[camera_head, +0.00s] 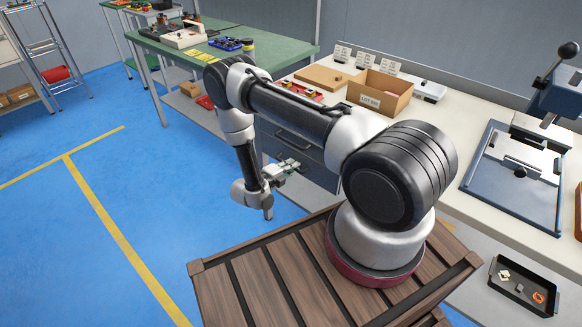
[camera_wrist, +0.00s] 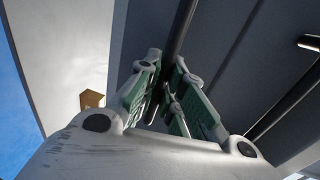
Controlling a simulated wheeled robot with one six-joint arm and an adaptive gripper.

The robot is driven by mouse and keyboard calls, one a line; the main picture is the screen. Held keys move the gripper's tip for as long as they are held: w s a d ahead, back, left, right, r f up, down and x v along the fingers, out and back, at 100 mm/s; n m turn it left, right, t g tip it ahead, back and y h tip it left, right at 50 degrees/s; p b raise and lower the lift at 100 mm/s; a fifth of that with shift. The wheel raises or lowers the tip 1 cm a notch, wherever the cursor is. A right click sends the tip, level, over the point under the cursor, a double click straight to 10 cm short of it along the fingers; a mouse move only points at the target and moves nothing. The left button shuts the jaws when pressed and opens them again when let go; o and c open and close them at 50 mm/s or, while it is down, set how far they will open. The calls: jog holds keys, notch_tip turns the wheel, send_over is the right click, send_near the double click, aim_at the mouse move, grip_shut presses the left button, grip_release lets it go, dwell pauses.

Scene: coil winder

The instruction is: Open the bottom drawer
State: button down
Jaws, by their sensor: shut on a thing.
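The grey drawer cabinet (camera_head: 303,149) stands under the counter, partly hidden behind my arm. One dark bar handle (camera_head: 295,139) shows on an upper drawer front. My gripper (camera_head: 288,166) is below that handle, close to the lower front of the cabinet. In the wrist view, my gripper (camera_wrist: 167,82) has its green-padded fingers on either side of a dark bar handle (camera_wrist: 182,30) and is shut on it. Other bar handles show at the right of that view. The lowest drawer front is mostly hidden in the head view, and I cannot tell how far it stands out.
The white counter (camera_head: 455,120) carries an open cardboard box (camera_head: 379,92) and a blue-grey press (camera_head: 517,175). A green-topped table (camera_head: 285,50) stands behind. A black tray (camera_head: 523,287) with small parts is at lower right. The blue floor (camera_head: 160,190) to the left is clear.

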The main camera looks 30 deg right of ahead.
jog(key=f+v, duration=0.3)
jog(key=v, duration=1.1)
jog(key=a+f+v, duration=0.1)
jog(key=f+v, duration=0.2)
jog(key=v, duration=1.2)
jog(key=shift+s+a+f, duration=0.15)
jog(key=shift+s+a, duration=0.05)
jog(key=shift+s, duration=0.25)
jog(key=c, duration=1.8)
grip_release()
jog(key=v, duration=1.2)
jog(key=shift+f, duration=0.1)
